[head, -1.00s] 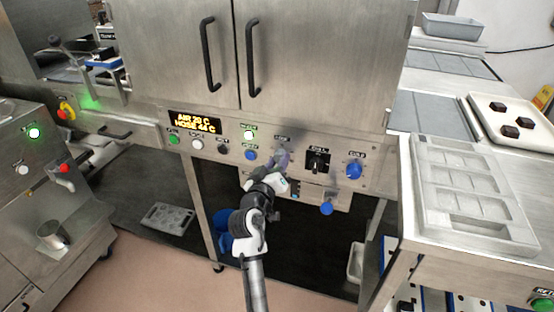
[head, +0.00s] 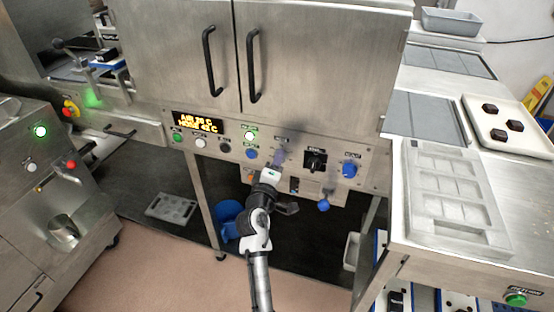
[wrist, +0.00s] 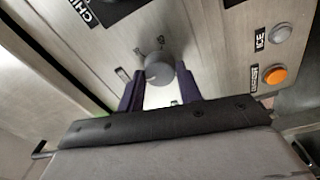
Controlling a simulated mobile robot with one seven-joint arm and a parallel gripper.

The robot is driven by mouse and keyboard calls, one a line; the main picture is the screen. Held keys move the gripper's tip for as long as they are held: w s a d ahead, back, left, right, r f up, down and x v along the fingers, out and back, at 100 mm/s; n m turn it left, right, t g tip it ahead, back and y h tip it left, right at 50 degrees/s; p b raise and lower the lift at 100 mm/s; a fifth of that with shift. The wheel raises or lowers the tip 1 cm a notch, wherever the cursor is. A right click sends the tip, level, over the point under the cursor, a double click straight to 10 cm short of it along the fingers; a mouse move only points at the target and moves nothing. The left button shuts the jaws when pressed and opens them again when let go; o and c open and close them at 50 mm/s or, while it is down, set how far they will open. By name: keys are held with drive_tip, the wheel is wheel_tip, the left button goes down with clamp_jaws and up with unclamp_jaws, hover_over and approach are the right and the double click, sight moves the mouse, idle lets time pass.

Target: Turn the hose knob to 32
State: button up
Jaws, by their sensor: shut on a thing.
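The hose knob (wrist: 157,66) is a small grey round knob on the steel panel, between the two purple fingers of my gripper (wrist: 158,80) in the wrist view. The fingers are shut on its sides. The display (head: 197,122) at the panel's left shows two amber lines; the lower one seems to read HOSE 42 C, and the last digits are blurred.
A black switch (head: 315,161) and a blue knob (head: 350,168) sit right of my gripper. A mould tray (head: 455,200) lies on the right counter. The floor in front is clear.

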idle(0.4)
drive_tip(key=o, duration=1)
drive_tip(key=b+v, duration=0.4)
drive_tip(key=v, duration=0.9)
drive_tip(key=shift+s, duration=0.4)
drive_tip(key=shift+a+f, duration=0.1)
